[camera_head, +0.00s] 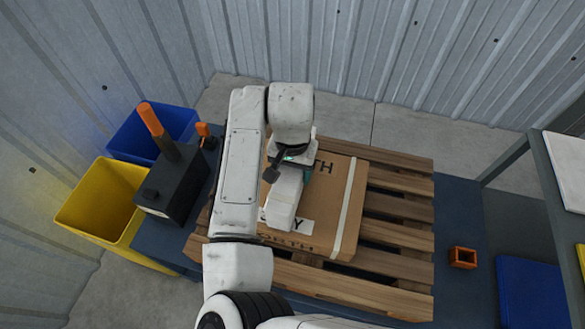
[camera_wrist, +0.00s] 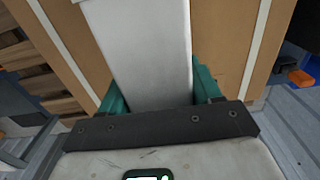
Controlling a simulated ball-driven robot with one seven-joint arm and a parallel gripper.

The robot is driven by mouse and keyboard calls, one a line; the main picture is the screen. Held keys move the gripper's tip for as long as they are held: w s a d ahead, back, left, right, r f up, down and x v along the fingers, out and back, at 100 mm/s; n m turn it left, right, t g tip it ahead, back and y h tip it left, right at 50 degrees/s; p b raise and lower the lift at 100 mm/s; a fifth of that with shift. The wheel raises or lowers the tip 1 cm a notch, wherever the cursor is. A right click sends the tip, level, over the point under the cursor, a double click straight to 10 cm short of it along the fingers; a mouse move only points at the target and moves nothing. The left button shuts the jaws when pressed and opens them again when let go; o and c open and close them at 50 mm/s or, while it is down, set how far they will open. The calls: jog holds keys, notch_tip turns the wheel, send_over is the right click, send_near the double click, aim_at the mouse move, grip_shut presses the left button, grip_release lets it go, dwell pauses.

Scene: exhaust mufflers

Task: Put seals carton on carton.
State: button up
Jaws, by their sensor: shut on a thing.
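A large brown carton (camera_head: 339,213) with a pale strap and dark lettering lies on the wooden pallet (camera_head: 404,203). A smaller whitish box, which looks like the seals carton (camera_head: 283,201), is over the large carton's top face in the head view. My gripper (camera_head: 291,164) is at its far end, partly hidden by my arm. In the wrist view the teal fingers of my gripper (camera_wrist: 155,92) are shut on both sides of the white seals carton (camera_wrist: 140,45), with the brown carton (camera_wrist: 228,50) behind it. I cannot tell whether the seals carton touches the large carton.
A black device with an orange handle (camera_head: 170,180) stands left of the pallet. A yellow bin (camera_head: 95,207) and a blue bin (camera_head: 130,135) are farther left. A small orange block (camera_head: 462,257) lies right of the pallet, beside a blue bin (camera_head: 530,293). Corrugated walls stand behind.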

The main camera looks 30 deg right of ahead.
jog(key=o, duration=1.3)
jog(key=shift+f, duration=0.1)
jog(key=shift+c, duration=0.2)
notch_tip(320, 180, up, 12)
jog(key=shift+r, duration=0.15)
